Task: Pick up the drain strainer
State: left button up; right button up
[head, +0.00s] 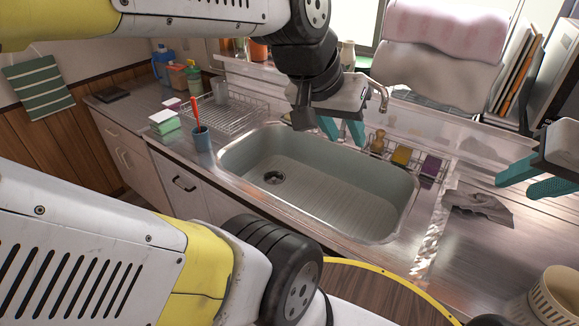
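The drain strainer (274,177) shows as a small dark round fitting in the floor of the grey sink (330,190), left of the sink's middle. Its details are too small to tell. My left gripper (342,131) is above the sink's back edge, to the right of and behind the strainer. Its two teal fingers are apart, with nothing visible between them. My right gripper (533,180) is at the right edge of the view, over the right counter, far from the strainer. Its teal fingers are apart and look empty.
A wire dish rack (225,113), a blue cup (202,140) with a red-handled item and sponges (165,124) stand left of the sink. A caddy with bottles (401,157) and the faucet (378,93) are behind it. A grey cloth (478,205) lies on the right counter.

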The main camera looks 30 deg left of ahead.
aim_at(274, 181)
jog(key=k+j, duration=0.1)
jog(key=j, duration=0.25)
jog(key=k+j, duration=0.15)
jog(key=j, duration=0.25)
jog(key=k+j, duration=0.1)
jog(key=j, duration=0.25)
jog(key=k+j+z, duration=0.1)
jog(key=j, duration=0.25)
jog(key=k+j, duration=0.15)
jog(key=j, duration=0.2)
jog(key=i+j, duration=0.1)
jog(key=j, duration=0.25)
jog(key=i+j+z, duration=0.1)
jog(key=j, duration=0.25)
jog(key=i+j, duration=0.1)
jog(key=j, duration=0.3)
jog(key=i+j+z, duration=0.2)
jog(key=j, duration=0.2)
jog(key=i+j+z, duration=0.15)
jog(key=j, duration=0.25)
jog(key=i+j+z, duration=0.2)
jog(key=j, duration=0.2)
jog(key=k+j+u, duration=0.2)
jog(key=u, duration=0.25)
jog(key=k, duration=0.1)
